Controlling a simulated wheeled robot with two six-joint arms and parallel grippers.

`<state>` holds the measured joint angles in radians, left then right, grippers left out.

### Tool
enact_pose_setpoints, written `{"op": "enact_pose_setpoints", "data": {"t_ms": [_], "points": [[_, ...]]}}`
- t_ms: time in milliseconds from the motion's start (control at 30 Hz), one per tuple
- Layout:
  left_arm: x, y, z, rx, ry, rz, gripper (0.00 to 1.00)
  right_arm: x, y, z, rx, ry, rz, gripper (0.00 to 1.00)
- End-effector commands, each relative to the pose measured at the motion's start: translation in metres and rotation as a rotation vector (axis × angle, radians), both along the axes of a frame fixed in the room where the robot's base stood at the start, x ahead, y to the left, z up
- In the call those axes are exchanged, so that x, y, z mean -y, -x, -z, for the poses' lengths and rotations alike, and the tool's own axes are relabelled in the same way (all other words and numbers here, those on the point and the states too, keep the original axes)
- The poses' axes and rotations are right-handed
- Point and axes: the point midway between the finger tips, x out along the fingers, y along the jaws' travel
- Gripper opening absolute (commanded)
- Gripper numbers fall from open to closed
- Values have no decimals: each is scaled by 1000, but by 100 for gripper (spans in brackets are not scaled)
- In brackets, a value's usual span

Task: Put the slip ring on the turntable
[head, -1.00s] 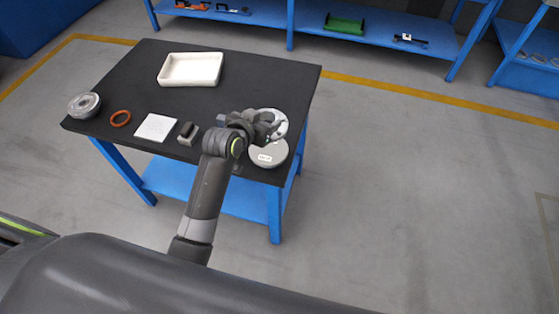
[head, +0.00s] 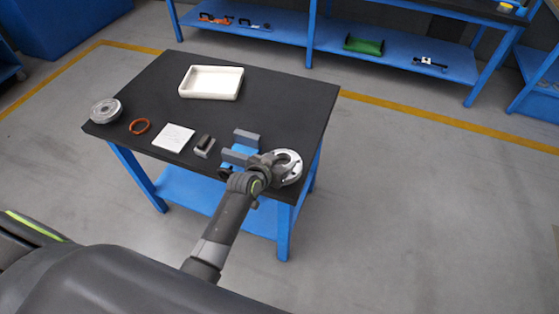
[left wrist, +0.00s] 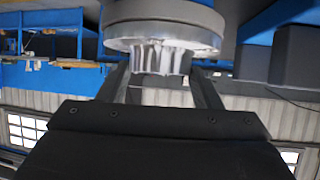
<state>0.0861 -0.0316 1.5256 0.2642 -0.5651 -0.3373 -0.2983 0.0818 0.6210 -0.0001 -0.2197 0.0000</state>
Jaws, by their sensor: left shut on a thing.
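My left gripper (head: 266,162) is shut on the slip ring (head: 287,160), a pale metal flanged ring, at the right end of the black table. In the left wrist view the fingers close on its ribbed neck (left wrist: 160,60), with the wide flange (left wrist: 165,40) beyond. A grey disc (left wrist: 170,14), which looks like the turntable, lies against or very near the flange; I cannot tell if they touch. In the head view the slip ring covers most of the turntable. My right gripper is not in view.
A blue and grey vise-like fixture (head: 240,148) stands close left of the gripper. Further left are a grey block (head: 204,146), white square (head: 173,137), orange ring (head: 139,126) and round metal part (head: 106,111). A white tray (head: 211,83) stands at the back.

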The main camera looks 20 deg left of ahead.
Motion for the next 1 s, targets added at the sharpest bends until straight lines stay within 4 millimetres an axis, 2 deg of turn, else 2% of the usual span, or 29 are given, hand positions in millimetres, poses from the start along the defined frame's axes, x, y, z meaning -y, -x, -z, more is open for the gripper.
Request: {"op": "enact_pose_setpoints", "data": {"t_ms": [167,367,400,533,900,1000], "points": [[0,-2,-4,10,1,0,2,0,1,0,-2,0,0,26],[0,-2,0,10,1,0,2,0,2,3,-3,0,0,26],[0,0,3,1,0,0,64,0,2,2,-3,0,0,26],[0,0,3,0,0,0,80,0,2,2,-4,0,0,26],[0,0,-3,1,-1,0,80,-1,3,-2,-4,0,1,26],[-2,7,-4,2,0,-1,80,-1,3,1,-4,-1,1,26]]}}
